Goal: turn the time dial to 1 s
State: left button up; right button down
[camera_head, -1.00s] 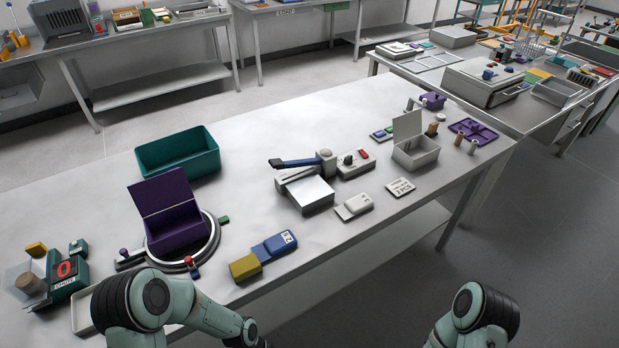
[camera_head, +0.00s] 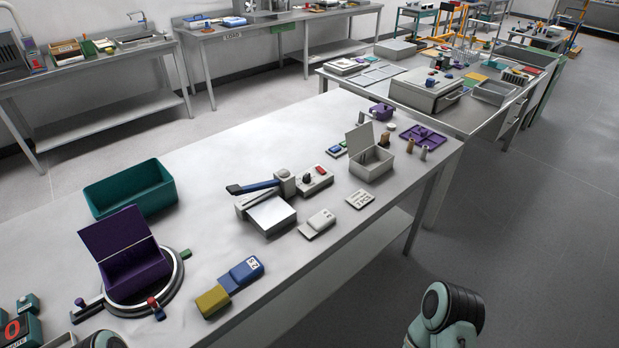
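A small light grey control box (camera_head: 311,181) stands on the near table, beside a press with a blue lever (camera_head: 268,207). A dark knob (camera_head: 306,178) and a red button (camera_head: 320,168) sit on its top. The knob may be the time dial; its marks and setting are too small to read. Neither gripper is in view. A link of my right arm shows at the bottom right, off the table's edge, and a bit of my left arm shows at the bottom left.
A teal bin (camera_head: 130,189), an open purple box (camera_head: 128,251) on a round stand, a blue and yellow block (camera_head: 231,287), a grey block (camera_head: 318,223) and an open grey box (camera_head: 370,163) share the table (camera_head: 225,160). Open floor lies to the right.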

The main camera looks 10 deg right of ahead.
aim_at(307, 179)
jog(key=l+u, duration=0.1)
jog(key=u, duration=0.65)
jog(key=l+u, duration=1)
jog(key=k+l+u, duration=0.15)
jog(key=l, duration=0.3)
jog(key=k+l+u, duration=0.2)
jog(key=k+l, duration=0.1)
jog(key=l, duration=0.1)
